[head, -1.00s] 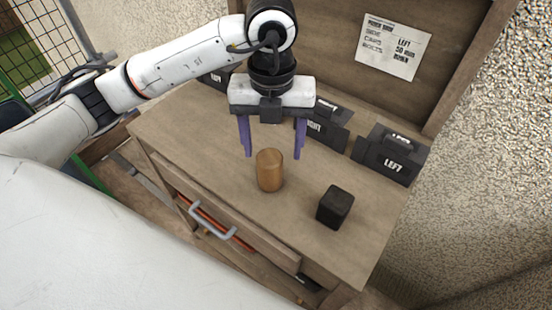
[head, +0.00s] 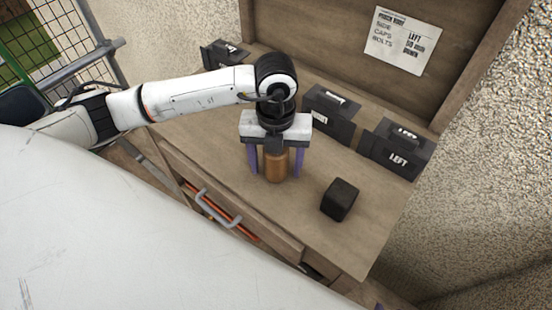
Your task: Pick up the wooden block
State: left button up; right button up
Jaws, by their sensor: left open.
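The wooden block (head: 276,166) is a brown upright cylinder standing on the wooden workbench (head: 215,135). My left gripper (head: 276,170) points down over it, with its two purple fingers open. One finger is on each side of the block, and a small gap shows on both sides. The palm hides the block's top. My right gripper is not in view.
A black block (head: 340,199) stands to the right of the wooden block. Black labelled boxes, including one marked LEFT (head: 396,150), line the back under a pinned paper note (head: 403,41). A drawer with a grey handle (head: 217,208) is open at the front.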

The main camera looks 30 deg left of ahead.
pick_arm(q)
jog(key=c, duration=1.2)
jog(key=shift+c, duration=0.2)
jog(key=shift+r, duration=0.2)
notch_tip(320, 180, up, 10)
jog(key=shift+f+b, duration=0.1)
jog(key=shift+b, duration=0.2)
